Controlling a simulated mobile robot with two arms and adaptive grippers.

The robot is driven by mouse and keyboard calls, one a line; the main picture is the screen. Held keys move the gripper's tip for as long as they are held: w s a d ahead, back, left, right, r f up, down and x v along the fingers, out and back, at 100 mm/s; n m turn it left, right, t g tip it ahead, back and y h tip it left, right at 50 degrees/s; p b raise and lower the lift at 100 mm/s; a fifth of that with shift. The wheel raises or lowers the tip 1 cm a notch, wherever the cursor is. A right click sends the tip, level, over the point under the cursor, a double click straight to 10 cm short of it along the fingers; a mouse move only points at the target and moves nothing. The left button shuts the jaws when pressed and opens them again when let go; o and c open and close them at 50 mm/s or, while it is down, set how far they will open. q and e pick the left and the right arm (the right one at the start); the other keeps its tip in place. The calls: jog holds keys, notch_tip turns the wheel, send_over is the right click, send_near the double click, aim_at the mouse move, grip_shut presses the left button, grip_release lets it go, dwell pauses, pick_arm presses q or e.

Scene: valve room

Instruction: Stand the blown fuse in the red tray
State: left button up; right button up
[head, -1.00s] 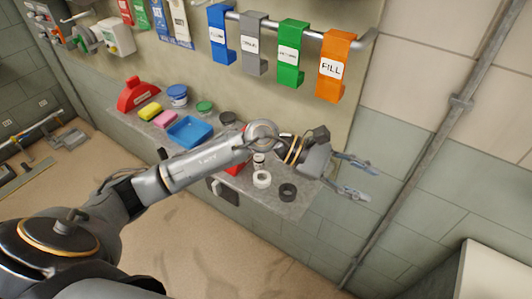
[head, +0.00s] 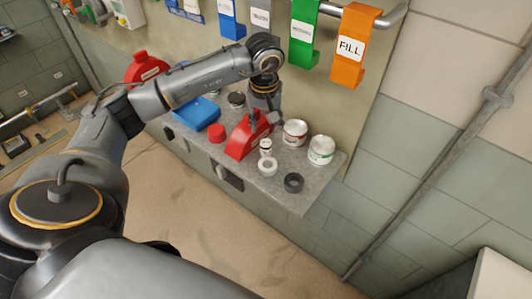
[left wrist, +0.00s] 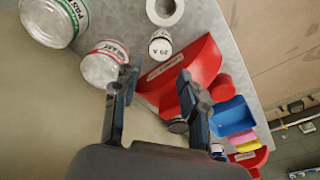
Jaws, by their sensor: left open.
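A small white cylinder with dark ends (head: 265,147) stands on the grey shelf. In the left wrist view it reads "20 A" (left wrist: 160,46), so it looks like a fuse; I cannot tell if it is blown. Right beside it is a red, sloped piece with a white label (head: 241,139), also in the left wrist view (left wrist: 192,66); I cannot tell if it is the red tray. A similar red piece (head: 147,67) stands farther left. My left gripper (head: 264,119) points down over the nearer red piece, its fingers (left wrist: 155,88) open and empty. My right gripper is not in view.
Two labelled cans (head: 295,132) (head: 321,149) stand right of the gripper. A white ring (head: 267,167), a black ring (head: 293,183), a red cylinder (head: 217,133) and a blue tray (head: 197,113) share the shelf (head: 262,190). Coloured tags, including orange FILL (head: 352,50), hang above.

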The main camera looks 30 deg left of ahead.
aim_at(266, 142)
pick_arm(q)
jog(key=f, duration=0.2)
jog(key=shift+w+a+f+b, duration=0.1)
jog(key=shift+w+f+b, duration=0.1)
jog(key=shift+f+b, duration=0.15)
notch_tip(266, 142, down, 5)
jog(key=shift+s+r+b, duration=0.1)
jog(key=shift+s+b, duration=0.05)
jog(key=shift+b, duration=0.85)
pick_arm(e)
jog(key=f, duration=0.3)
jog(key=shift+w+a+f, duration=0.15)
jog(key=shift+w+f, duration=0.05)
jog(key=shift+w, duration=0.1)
pick_arm(q)
grip_shut()
